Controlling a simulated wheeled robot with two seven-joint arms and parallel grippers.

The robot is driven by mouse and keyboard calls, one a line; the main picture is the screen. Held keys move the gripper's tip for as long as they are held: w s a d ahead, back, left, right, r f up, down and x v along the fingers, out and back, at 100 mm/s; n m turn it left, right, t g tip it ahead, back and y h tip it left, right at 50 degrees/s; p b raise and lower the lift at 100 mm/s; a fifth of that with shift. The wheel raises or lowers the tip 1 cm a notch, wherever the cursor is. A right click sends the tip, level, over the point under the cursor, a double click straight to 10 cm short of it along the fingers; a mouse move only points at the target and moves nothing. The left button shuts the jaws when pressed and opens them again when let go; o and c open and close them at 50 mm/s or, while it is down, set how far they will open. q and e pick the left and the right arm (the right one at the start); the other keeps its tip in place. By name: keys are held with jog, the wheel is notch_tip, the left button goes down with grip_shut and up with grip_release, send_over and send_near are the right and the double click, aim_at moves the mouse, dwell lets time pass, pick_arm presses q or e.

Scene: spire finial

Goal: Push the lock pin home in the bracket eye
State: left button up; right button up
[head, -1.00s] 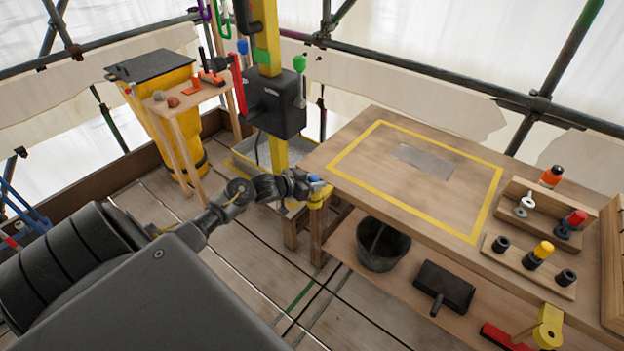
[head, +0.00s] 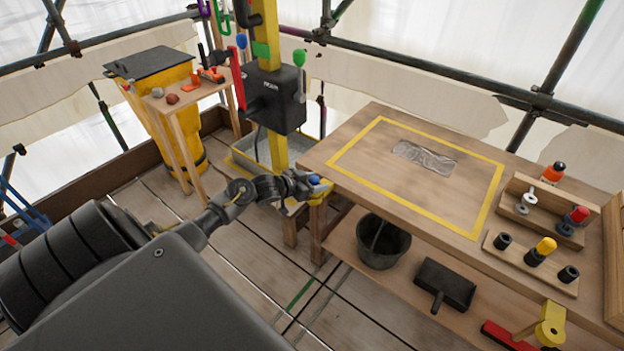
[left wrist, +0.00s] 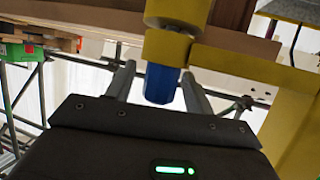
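The lock pin shows a blue head (head: 315,180) at the yellow bracket (head: 319,196) on the near left corner of the workbench. In the left wrist view, the blue head (left wrist: 161,84) sticks out of a yellow collar (left wrist: 166,47). A short pale band shows between this collar and the yellow part above it. My left gripper (head: 305,183) is at the pin. Its two fingers (left wrist: 160,88) stand apart on either side of the blue head, with a gap on the left; contact on the right is unclear. The pin's far end is hidden. My right gripper is out of view.
The workbench top (head: 350,190) has a yellow outlined area with a shiny sheet (head: 425,157). Wooden racks (head: 530,264) with bottles and pegs stand at its right. A bucket (head: 383,242) sits on the shelf below. A yellow post with a black box (head: 275,98) rises behind my gripper.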

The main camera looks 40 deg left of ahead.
pick_arm(q)
jog(key=shift+s, duration=0.2)
jog(key=v, duration=1)
jog(key=shift+s+b, duration=0.2)
jog(key=shift+b, duration=0.15)
jog(key=shift+a+r, duration=0.1)
